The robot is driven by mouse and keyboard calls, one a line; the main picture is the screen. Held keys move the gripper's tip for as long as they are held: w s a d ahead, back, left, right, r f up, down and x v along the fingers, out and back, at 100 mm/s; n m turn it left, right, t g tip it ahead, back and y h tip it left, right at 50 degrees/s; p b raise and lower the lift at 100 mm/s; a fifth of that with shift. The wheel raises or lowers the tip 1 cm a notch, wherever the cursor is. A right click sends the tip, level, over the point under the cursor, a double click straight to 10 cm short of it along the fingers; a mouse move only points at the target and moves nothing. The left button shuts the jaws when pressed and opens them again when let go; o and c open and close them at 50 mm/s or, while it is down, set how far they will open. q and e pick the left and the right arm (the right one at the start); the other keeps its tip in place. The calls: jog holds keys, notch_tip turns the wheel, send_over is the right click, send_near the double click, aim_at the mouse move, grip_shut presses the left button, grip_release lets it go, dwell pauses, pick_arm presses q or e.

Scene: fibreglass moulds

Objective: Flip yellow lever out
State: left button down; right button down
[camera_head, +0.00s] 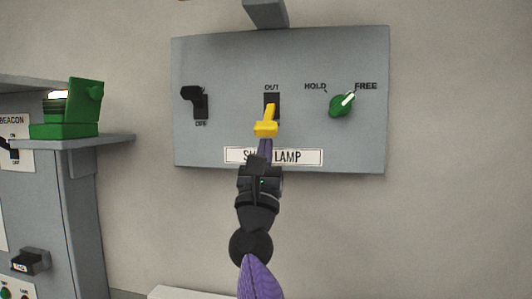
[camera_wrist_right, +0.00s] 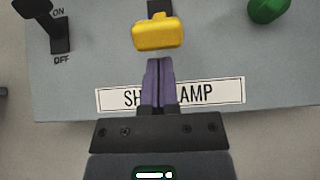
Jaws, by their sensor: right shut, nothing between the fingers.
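The yellow lever (camera_head: 267,125) sticks out from a dark slot under the word OUT on a grey wall panel (camera_head: 220,60). In the head view its wide end hangs below the slot. My right gripper (camera_head: 265,145) is just below the lever, shut and empty, in front of the lamp label. The right wrist view shows the shut purple fingers (camera_wrist_right: 158,64) pointing up at the yellow lever's end (camera_wrist_right: 157,33), with their tips close under it. My left gripper is in neither view.
A black switch (camera_head: 197,100) marked OFF is left of the lever. A green knob (camera_head: 341,104) between HOLD and FREE is on the right. At far left, a green open box (camera_head: 72,112) stands on a grey shelf. The wall right of the panel is clear.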

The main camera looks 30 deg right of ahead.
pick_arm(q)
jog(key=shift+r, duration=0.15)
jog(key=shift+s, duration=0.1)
pick_arm(e)
jog(key=shift+s+r, duration=0.15)
jog(key=shift+r, duration=0.1)
